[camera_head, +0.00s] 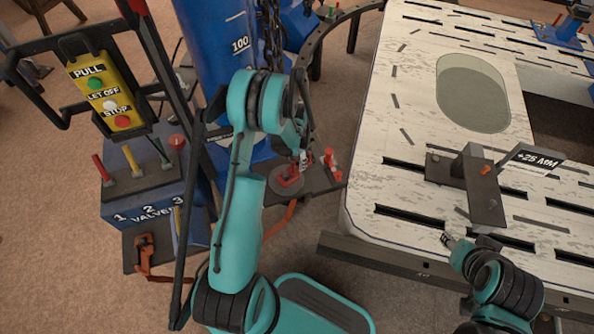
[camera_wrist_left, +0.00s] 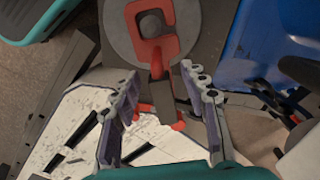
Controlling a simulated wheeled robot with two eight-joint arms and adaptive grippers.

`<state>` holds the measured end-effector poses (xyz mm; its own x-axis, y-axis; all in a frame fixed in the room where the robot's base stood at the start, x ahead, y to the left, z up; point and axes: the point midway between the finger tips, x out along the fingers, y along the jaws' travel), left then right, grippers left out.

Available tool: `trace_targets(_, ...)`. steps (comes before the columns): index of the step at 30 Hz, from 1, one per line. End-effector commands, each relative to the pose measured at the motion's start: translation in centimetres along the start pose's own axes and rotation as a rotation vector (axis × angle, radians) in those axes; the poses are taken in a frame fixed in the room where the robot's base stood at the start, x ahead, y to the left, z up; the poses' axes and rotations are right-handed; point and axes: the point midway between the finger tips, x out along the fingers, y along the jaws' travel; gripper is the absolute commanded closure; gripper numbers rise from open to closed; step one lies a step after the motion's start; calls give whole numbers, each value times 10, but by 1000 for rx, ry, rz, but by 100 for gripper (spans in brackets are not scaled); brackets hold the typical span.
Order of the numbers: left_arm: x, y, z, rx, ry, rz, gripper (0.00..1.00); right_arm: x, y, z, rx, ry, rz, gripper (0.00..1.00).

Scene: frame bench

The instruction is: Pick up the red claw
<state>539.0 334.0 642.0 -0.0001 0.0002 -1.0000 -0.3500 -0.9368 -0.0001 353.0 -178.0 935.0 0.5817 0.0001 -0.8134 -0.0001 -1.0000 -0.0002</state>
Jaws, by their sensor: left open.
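The red claw (camera_head: 289,177) lies on a round grey disc on a dark plate beside the blue cylinder. In the left wrist view it is a red C-shaped hook (camera_wrist_left: 154,50) with a shank reaching down between the fingers. My left gripper (camera_head: 302,158) is above it, partly hidden by its own arm in the head view. In the left wrist view its fingers (camera_wrist_left: 158,76) are apart, one on each side of the shank; contact is not visible. My right gripper (camera_head: 447,240) is at the white bench's front edge; its jaw state is unclear.
A red fitting (camera_head: 331,163) stands at the plate's right end. The blue cylinder (camera_head: 215,45) and a hanging chain (camera_head: 272,40) rise behind. A valve box (camera_head: 140,190) and yellow button panel (camera_head: 98,84) are left. The white bench (camera_head: 400,120) carries a dark bracket (camera_head: 478,185).

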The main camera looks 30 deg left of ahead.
Motion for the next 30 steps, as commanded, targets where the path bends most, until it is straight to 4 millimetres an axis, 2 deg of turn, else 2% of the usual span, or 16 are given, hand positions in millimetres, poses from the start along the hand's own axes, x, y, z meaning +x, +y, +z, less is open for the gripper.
trace_targets(1,11,0,0,0,0,0,56,6,0,4,0,0,0,60)
trace_targets(3,16,0,0,0,0,0,56,7,0,5,0,0,0,60)
trace_targets(9,15,0,0,0,0,0,56,6,0,4,0,0,0,60)
trace_targets(11,15,0,0,0,0,0,69,6,0,4,0,0,0,60)
trace_targets(14,15,0,0,0,0,0,96,6,0,4,0,0,0,60)
trace_targets(15,15,0,0,0,0,0,100,6,0,4,0,0,0,60)
trace_targets(30,15,0,0,0,0,0,100,6,0,4,0,0,0,60)
